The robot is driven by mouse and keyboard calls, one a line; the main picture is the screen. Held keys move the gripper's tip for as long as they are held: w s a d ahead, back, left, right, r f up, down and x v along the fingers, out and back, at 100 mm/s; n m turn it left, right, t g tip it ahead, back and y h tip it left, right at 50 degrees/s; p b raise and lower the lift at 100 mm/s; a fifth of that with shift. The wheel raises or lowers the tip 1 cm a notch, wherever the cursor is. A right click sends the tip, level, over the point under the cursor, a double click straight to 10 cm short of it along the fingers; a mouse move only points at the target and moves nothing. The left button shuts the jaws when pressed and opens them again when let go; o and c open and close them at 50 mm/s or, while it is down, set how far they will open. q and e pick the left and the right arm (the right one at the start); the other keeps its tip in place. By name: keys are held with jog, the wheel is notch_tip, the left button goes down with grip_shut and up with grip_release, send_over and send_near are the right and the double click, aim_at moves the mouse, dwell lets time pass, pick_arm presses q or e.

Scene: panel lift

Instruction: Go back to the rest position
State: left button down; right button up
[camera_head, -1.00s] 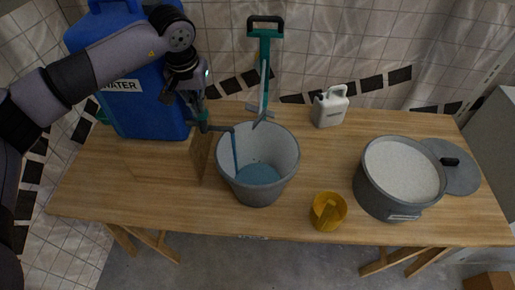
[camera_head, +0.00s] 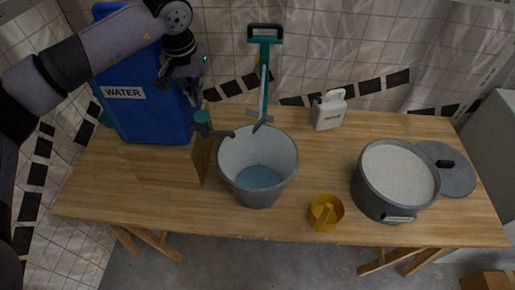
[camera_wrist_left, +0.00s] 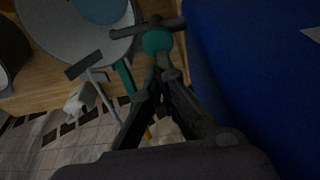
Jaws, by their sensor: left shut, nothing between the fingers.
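My left gripper (camera_head: 194,98) is shut and empty, in front of the blue water container (camera_head: 150,112) and just above its tap (camera_head: 203,122). The tap has a green knob and a dark spout reaching over the rim of the grey bucket (camera_head: 230,180). In the left wrist view my shut fingers (camera_wrist_left: 161,72) point at the green knob of the tap (camera_wrist_left: 157,41); I cannot tell whether they touch it. The bucket holds blue water (camera_head: 258,177), and no stream falls from the spout. My right gripper is not in view.
The wooden table (camera_head: 120,195) also bears a grey pot of white powder (camera_head: 397,172), its lid (camera_head: 455,172), a yellow scoop (camera_head: 326,212) and a white jug (camera_head: 328,112). A green-handled tool (camera_head: 264,75) stands behind the bucket. The table's front left is clear.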

pick_arm(q)
jog(key=shift+r, duration=0.75)
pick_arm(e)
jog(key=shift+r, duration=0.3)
pick_arm(q)
jog(key=shift+f, duration=0.1)
